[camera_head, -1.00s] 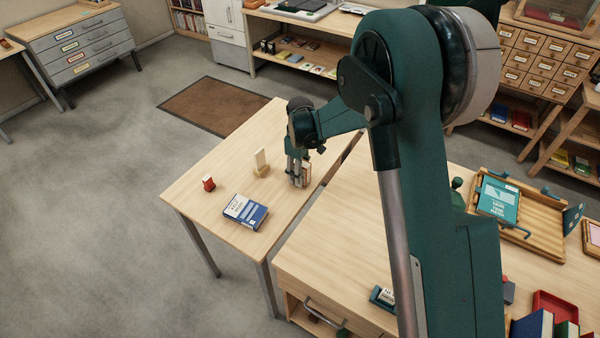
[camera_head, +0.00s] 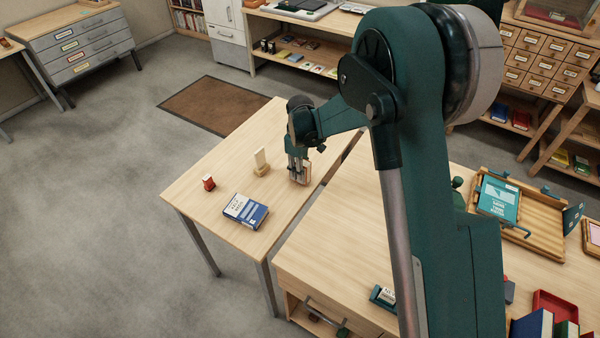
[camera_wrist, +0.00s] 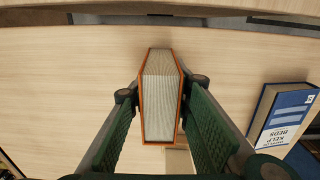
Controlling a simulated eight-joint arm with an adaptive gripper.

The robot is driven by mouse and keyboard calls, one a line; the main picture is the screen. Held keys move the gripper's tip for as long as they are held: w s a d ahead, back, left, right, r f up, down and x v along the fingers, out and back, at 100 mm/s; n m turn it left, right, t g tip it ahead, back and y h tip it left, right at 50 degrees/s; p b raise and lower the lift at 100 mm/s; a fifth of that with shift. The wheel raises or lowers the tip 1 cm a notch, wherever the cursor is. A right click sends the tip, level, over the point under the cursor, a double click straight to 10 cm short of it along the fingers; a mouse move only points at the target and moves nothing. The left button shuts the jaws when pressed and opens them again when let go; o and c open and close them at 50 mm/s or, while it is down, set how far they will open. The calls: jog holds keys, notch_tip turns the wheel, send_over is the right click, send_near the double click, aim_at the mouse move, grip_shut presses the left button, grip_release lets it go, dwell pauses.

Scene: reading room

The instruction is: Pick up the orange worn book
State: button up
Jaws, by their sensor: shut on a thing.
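The orange worn book (camera_wrist: 160,95) stands upright between the two green pads of my gripper (camera_wrist: 160,112) in the wrist view. Its pale page block faces the camera, with orange cover edges on both sides. The pads touch it left and right, so my gripper is shut on it. In the head view my gripper (camera_head: 298,172) is low over the far part of the light wooden table (camera_head: 225,170). There the book (camera_head: 306,172) is mostly hidden by the fingers. I cannot tell whether its bottom is clear of the table.
A blue and white book (camera_head: 245,211) lies on the same table; it also shows at right in the wrist view (camera_wrist: 285,115). A small red object (camera_head: 208,183) and a pale wooden block piece (camera_head: 261,163) stand nearby. A second table with a wooden tray (camera_head: 530,232) is to the right.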

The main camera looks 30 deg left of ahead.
notch_tip(320, 180, up, 10)
jog(key=shift+f+p, duration=0.1)
jog(key=shift+p, duration=0.25)
jog(key=shift+s, duration=0.1)
dwell(0.7)
